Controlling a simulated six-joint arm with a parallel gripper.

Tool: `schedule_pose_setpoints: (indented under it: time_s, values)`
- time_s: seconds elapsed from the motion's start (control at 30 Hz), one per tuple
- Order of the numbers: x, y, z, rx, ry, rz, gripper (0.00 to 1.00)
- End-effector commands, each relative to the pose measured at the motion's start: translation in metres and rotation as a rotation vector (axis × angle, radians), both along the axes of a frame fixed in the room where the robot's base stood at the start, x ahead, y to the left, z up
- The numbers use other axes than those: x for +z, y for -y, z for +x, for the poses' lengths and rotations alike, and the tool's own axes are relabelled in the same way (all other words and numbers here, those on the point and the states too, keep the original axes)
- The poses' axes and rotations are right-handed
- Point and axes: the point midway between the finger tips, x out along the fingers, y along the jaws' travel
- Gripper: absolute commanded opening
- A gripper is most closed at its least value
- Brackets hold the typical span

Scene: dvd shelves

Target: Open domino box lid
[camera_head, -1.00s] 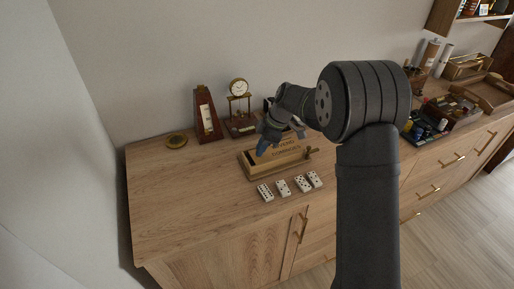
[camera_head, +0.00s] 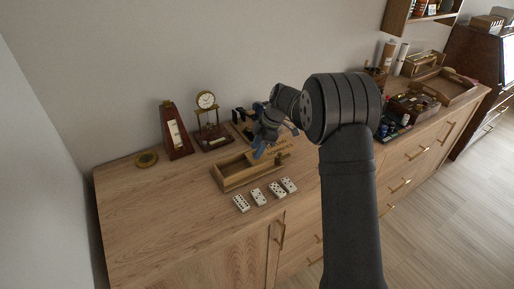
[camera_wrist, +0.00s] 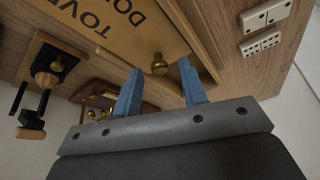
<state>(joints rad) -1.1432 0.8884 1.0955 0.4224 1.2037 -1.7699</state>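The wooden domino box (camera_head: 232,184) stands on the cabinet top, its left and middle part open. Its lid (camera_head: 279,146), with dark lettering, shows at the back right of the box, partly hidden by my gripper. In the wrist view the lid (camera_wrist: 125,35) fills the upper left, with a small brass knob (camera_wrist: 159,66) near its edge. My gripper (camera_head: 258,151) is over the box. In the wrist view my gripper (camera_wrist: 160,72) has its blue fingers apart, with the knob in the gap by the fingertips. I cannot tell whether they touch it.
Several white dominoes (camera_head: 258,197) lie in front of the box. A dark organiser (camera_head: 412,106) is to the right. The cabinet top is clear at left.

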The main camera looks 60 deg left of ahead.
Motion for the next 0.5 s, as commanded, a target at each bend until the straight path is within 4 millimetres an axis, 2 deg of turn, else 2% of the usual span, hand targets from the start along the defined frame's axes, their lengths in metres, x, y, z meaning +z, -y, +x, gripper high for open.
schedule_pose_setpoints:
  time_s: [0.27, 0.37, 0.5]
  values:
    - [0.006, 0.001, 0.003, 0.0, 0.0, 0.001, 0.39]
    - [0.02, 0.003, 0.008, -0.002, 0.001, 0.002, 0.39]
    - [0.05, 0.007, 0.02, -0.002, 0.002, 0.003, 0.39]
